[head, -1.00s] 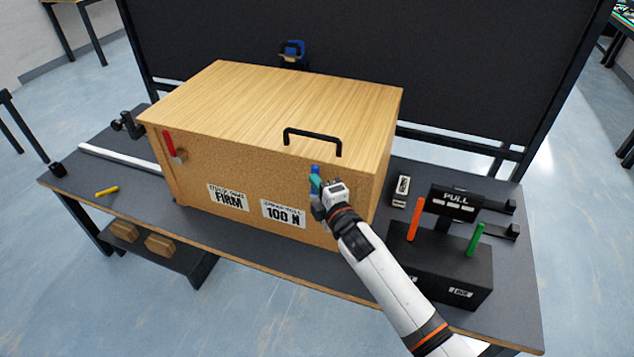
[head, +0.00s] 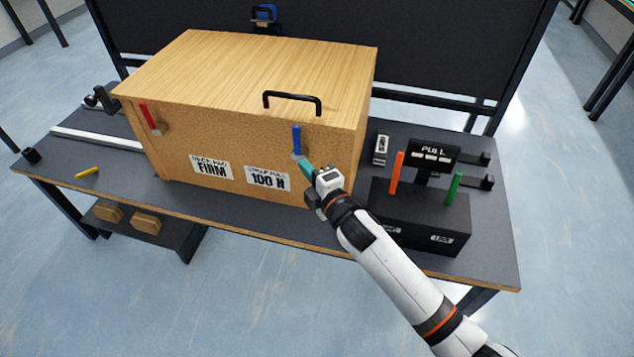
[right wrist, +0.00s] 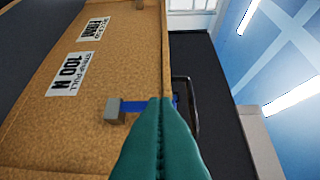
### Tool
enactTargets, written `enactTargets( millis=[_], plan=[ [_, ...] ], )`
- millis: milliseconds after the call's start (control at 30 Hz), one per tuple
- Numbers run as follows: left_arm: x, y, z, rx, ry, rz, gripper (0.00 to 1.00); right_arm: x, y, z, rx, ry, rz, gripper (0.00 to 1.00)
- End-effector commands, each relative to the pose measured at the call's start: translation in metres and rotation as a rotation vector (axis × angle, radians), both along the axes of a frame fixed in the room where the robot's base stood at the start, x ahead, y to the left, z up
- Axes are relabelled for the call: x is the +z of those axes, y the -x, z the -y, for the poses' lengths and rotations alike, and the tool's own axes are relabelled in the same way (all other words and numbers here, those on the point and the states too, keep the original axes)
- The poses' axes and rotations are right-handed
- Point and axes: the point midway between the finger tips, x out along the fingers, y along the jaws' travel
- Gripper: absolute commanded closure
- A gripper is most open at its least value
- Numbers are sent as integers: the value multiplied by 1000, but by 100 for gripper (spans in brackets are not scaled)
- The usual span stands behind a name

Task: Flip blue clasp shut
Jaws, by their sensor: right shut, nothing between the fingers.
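The blue clasp (head: 297,140) is on the front face of the wooden box (head: 270,55), near its right end. Its blue lever points up towards the lid edge, above a small grey block. My right gripper (head: 304,166) is just below and to the right of the lever, its teal fingers shut and empty. In the right wrist view the shut fingers (right wrist: 160,112) cover part of the blue lever (right wrist: 133,106), with its grey block (right wrist: 112,110) beside them. I cannot tell whether they touch the clasp. My left gripper is not in view.
A red clasp (head: 149,117) stands on the box front's left end. A black handle (head: 292,99) is on the lid. A black unit with orange (head: 396,174) and green (head: 453,188) levers stands right of the box. The bench front (head: 215,200) is clear.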

Motion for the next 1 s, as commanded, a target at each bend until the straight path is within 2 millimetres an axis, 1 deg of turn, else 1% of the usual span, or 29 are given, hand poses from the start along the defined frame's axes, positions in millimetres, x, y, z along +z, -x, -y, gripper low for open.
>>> enactTargets(
  millis=[33, 100, 200, 300, 433, 867, 933, 967, 1000],
  plan=[
    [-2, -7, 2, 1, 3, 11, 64, -2, 9, 5, 1, 1, 0, 100],
    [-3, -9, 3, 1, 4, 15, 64, -2, 19, 9, 1, 1, -2, 100],
    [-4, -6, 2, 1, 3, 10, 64, -1, 29, 14, 1, 0, -1, 100],
    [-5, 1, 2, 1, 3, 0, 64, -1, 35, 17, 1, 0, -1, 100],
    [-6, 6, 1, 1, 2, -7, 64, 0, 38, 19, 0, 0, -1, 100],
    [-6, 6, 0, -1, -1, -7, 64, 0, 38, 18, 0, 0, -1, 100],
    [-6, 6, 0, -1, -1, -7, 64, -4, 37, 20, -3, -3, -11, 100],
    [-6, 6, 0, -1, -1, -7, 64, -8, 37, 21, -7, -7, -22, 100],
    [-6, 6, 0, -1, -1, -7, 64, -18, 36, 24, -15, -14, -46, 100]
  ],
)
